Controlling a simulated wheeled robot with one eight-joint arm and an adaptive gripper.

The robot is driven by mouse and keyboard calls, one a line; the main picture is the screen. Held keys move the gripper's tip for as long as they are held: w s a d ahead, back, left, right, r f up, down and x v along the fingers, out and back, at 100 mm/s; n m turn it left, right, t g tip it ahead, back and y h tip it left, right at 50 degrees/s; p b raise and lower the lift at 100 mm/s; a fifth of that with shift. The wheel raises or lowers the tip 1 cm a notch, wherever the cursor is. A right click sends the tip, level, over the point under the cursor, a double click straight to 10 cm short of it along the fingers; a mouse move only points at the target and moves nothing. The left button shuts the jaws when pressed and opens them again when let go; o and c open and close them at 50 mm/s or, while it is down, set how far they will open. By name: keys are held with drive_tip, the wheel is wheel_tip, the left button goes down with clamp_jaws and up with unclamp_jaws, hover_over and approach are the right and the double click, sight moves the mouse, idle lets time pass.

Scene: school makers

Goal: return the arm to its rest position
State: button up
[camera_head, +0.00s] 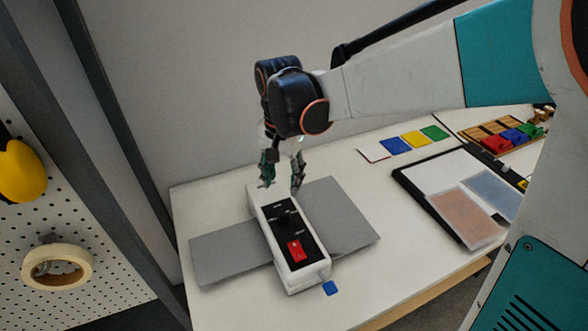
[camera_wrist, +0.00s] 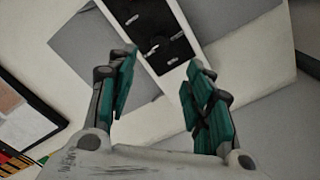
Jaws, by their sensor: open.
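My gripper (camera_head: 282,180) hangs at the end of my arm, pointing down over the far end of a white box with a black panel (camera_head: 288,235). In the wrist view my gripper (camera_wrist: 160,88) is open, with its two teal fingers apart and nothing between them. The black panel (camera_wrist: 152,30) shows beyond the fingertips, with a pale lever-like part on it. I cannot tell from the head view whether the fingertips touch the box.
The box lies across a grey mat (camera_head: 225,252) on a white table (camera_head: 375,290). A small blue piece (camera_head: 330,288) lies at its near end. A black tray (camera_head: 420,190), a colour card (camera_head: 412,140) and a wooden rack (camera_head: 485,130) are right. A pegboard (camera_head: 60,220) stands left.

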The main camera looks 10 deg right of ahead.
drive_tip(key=shift+s+r, duration=0.1)
drive_tip(key=shift+r, duration=0.05)
idle(0.3)
drive_tip(key=s+d+r+n+t, duration=0.2)
drive_tip(key=s+d+n+t, duration=0.1)
drive_tip(key=s+d, duration=0.2)
drive_tip(key=s+d+r+n+t, duration=0.3)
drive_tip(key=s+d+t, duration=0.1)
drive_tip(key=s, duration=0.6)
drive_tip(key=shift+s+d+n, duration=0.2)
drive_tip(key=shift+d+n, duration=0.2)
drive_tip(key=shift+d, duration=0.35)
